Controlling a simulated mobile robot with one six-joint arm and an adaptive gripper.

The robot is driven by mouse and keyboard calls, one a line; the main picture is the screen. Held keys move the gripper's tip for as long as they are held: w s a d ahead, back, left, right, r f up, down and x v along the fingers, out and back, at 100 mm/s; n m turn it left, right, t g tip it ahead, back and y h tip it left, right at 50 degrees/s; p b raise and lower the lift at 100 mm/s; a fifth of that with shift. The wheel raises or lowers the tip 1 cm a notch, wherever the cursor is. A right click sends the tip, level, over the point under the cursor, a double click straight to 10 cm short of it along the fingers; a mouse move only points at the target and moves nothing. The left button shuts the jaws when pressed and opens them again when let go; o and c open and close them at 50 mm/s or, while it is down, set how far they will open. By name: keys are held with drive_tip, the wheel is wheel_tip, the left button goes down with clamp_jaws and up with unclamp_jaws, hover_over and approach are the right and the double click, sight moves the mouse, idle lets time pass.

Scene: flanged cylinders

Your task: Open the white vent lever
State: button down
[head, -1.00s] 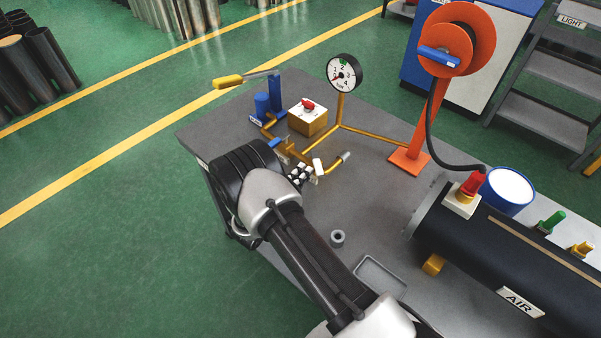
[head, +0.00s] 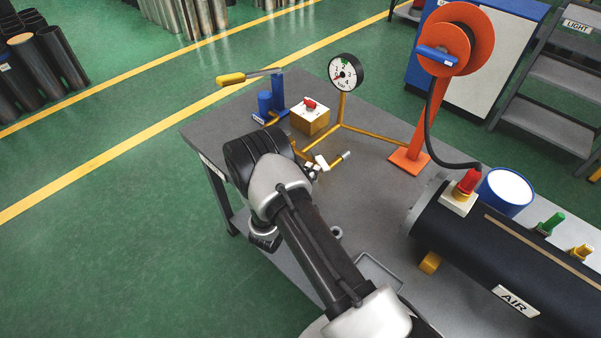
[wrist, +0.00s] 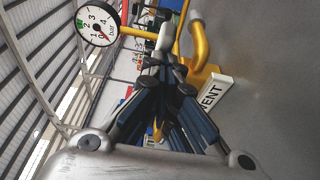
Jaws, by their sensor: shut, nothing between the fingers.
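In the wrist view a pale piece (wrist: 165,37), probably this lever, stands just beyond my fingertips. The white VENT plate (wrist: 211,98) is to the right of my fingers, beside a yellow fitting. My gripper (wrist: 164,68) is shut and empty, its fingertips close to the lever; I cannot tell whether they touch. In the head view my wrist hides most of the gripper (head: 312,173).
The pressure gauge (head: 345,72) stands on the yellow pipe behind the lever. A yellow-handled blue hand lever (head: 232,79) and a box with a red knob (head: 310,117) are behind. The orange reel stand (head: 410,160) and black AIR tank (head: 500,255) are to the right.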

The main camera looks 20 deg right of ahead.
sight(322, 170)
drive_tip(key=shift+s+d+b, duration=0.25)
drive_tip(key=shift+d+b, duration=0.15)
drive_tip(key=shift+d, duration=0.35)
drive_tip(key=shift+s+d+b, duration=0.2)
drive_tip(key=shift+d+b, duration=0.15)
drive_tip(key=shift+d, duration=0.35)
